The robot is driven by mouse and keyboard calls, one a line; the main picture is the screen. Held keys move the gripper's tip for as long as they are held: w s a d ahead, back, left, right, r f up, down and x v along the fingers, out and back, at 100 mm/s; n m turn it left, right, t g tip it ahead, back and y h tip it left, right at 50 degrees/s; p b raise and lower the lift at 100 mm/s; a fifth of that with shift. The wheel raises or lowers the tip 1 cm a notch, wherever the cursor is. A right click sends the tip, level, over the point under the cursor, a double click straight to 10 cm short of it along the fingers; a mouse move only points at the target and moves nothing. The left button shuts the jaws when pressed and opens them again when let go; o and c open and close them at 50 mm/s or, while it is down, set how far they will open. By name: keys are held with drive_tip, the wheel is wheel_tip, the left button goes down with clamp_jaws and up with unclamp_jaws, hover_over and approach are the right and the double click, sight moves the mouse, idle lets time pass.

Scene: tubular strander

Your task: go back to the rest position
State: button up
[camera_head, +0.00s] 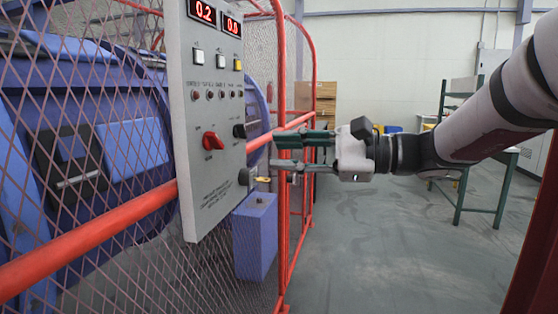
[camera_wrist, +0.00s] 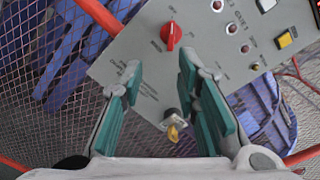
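My gripper (camera_head: 278,152) is at the right side of the grey control panel (camera_head: 207,140), pointing left towards it, with the arm reaching in from the right. In the wrist view my gripper (camera_wrist: 160,72) has its two green-padded fingers apart, with nothing held between them. A key switch with a yellow key (camera_wrist: 174,131) shows low between the fingers; the key (camera_head: 262,180) also shows just below the fingers in the head view. I cannot tell whether a finger touches it. A red rotary switch (camera_head: 212,141) sits on the panel, left of the gripper.
A red-framed mesh fence (camera_head: 280,80) stands around blue machinery, with the panel mounted on it. A blue box (camera_head: 255,236) is below the gripper. A green-legged table (camera_head: 505,180) stands behind my arm. The floor (camera_head: 390,245) to the right is clear.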

drive_tip(key=s+f+n+g+h, duration=0.35)
drive_tip(key=s+f, duration=0.25)
drive_tip(key=s, duration=0.4)
drive_tip(key=s+f+n+g+h, duration=0.25)
drive_tip(key=s+f+h, duration=0.2)
drive_tip(key=s, duration=0.65)
drive_tip(key=s+d+f+n+t+h, duration=0.1)
drive_tip(key=s+d+f+n+h, duration=0.2)
drive_tip(key=s+d+f+h, duration=0.25)
drive_tip(key=s+d+f+n+h, duration=0.3)
drive_tip(key=s+d+f, duration=0.1)
drive_tip(key=s+d, duration=0.4)
wheel_tip(320, 180, up, 21)
drive_tip(key=w+t+p, duration=0.1)
drive_tip(key=t+p, duration=0.2)
drive_tip(key=p, duration=1.6)
drive_tip(key=shift+p, duration=0.3)
drive_tip(key=shift+w+f, duration=0.1)
drive_tip(key=shift+w, duration=0.05)
